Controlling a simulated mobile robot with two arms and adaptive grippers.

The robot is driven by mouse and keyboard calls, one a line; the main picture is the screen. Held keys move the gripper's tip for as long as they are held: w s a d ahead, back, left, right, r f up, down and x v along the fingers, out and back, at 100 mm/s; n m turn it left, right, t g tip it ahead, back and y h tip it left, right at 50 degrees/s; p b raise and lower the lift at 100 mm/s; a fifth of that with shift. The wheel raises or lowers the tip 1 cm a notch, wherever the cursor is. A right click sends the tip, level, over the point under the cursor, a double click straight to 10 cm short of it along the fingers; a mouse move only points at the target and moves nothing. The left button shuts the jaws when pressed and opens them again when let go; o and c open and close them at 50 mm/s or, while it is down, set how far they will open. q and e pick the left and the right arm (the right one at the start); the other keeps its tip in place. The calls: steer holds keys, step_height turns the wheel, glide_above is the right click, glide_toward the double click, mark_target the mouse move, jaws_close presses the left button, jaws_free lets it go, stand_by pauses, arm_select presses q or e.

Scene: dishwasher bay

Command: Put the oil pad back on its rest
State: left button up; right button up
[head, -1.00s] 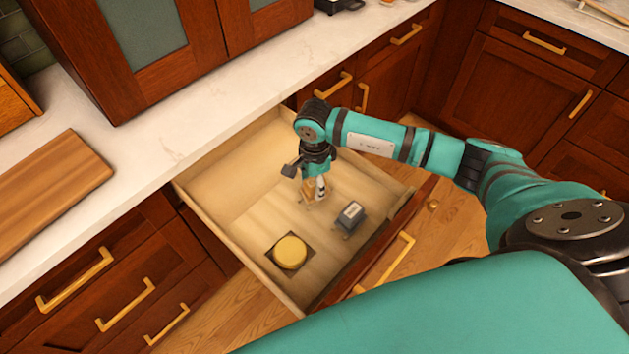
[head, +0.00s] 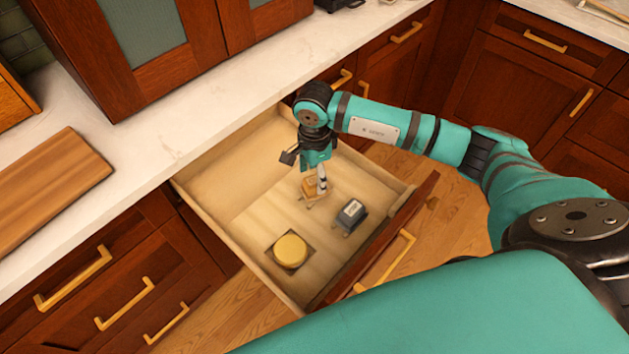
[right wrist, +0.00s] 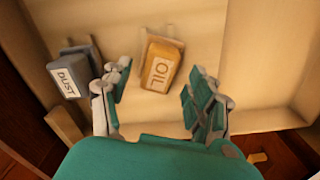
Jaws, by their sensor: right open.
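The oil pad (head: 308,187) is a tan block in the open drawer, partly behind a finger in the head view. In the right wrist view the oil pad (right wrist: 162,68) shows its OIL label and appears to sit on a small pale wooden rest (right wrist: 148,36). Whether it is fully seated is hard to tell. My right gripper (head: 320,181) is open above the pad. In the right wrist view my right gripper (right wrist: 161,85) has its fingers spread on either side, with nothing held. My left gripper is not in view.
A grey block labelled DUST (head: 351,214) stands on its own holder near the drawer front. A round yellow pad (head: 290,251) lies on a dark square in the drawer. The drawer walls (head: 220,243) surround them. The drawer floor at the back left is clear.

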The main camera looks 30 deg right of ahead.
mark_target(314, 180)
step_height(314, 180, up, 9)
steer(key=b, duration=0.1)
steer(key=shift+f, duration=0.1)
stand_by(0.4)
